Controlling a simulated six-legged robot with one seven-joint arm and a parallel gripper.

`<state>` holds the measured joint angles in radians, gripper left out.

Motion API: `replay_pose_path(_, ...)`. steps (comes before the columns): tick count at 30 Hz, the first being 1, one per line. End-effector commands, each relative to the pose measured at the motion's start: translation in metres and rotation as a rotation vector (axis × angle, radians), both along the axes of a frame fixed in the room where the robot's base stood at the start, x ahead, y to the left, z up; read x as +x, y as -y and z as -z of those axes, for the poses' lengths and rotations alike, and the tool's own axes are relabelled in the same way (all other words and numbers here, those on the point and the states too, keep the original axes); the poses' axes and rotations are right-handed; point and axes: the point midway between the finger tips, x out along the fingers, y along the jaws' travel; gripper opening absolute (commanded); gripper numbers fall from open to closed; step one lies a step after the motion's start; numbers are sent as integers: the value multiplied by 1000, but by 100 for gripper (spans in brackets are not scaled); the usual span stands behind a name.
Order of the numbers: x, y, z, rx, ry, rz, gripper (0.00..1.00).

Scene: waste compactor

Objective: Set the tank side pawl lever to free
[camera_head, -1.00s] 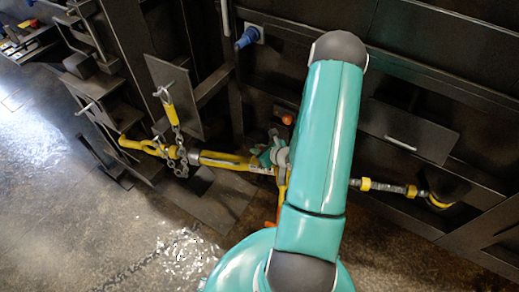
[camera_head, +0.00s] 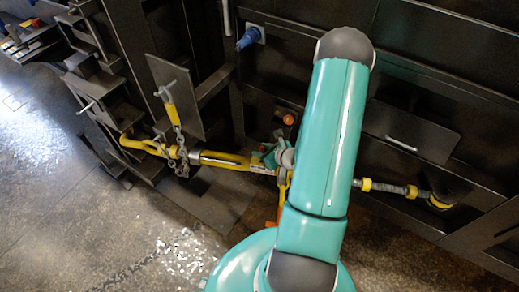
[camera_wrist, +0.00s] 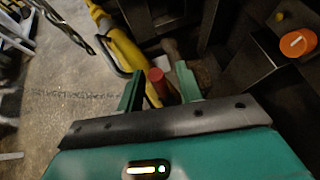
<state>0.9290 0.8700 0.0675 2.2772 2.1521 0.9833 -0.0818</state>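A yellow ratchet turnbuckle (camera_head: 222,159) runs across the front of the dark machine, and its middle is partly hidden by my arm. My gripper (camera_head: 264,153) is beside its middle, small and partly covered in the head view. In the wrist view my gripper (camera_wrist: 160,70) has its two green fingers apart. A short red-ended piece (camera_wrist: 157,79) shows between them, with the yellow bar (camera_wrist: 127,52) just beyond. It may be a pawl lever's end; I cannot tell which side's lever it is. No grip on it is visible.
An orange knob (camera_head: 289,119) sits on the machine above my gripper; an orange round part (camera_wrist: 298,42) is at the wrist view's right. A chain (camera_head: 181,145) and yellow hook (camera_head: 142,143) are at left. A dark panel with a handle (camera_head: 401,143) is at right. Floor is open at lower left.

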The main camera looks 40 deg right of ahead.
Motion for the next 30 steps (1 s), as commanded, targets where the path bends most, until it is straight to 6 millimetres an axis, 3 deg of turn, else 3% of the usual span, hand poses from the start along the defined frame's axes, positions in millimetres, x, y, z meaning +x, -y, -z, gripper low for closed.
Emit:
replay_pose_path(9,-60,9,-37,-3,0,4,36)
replay_pose_path(15,-89,12,-55,-1,-1,3,36)
replay_pose_path(21,-100,13,-61,0,-1,1,36)
replay_pose_path(30,-100,12,-61,0,-1,1,36)
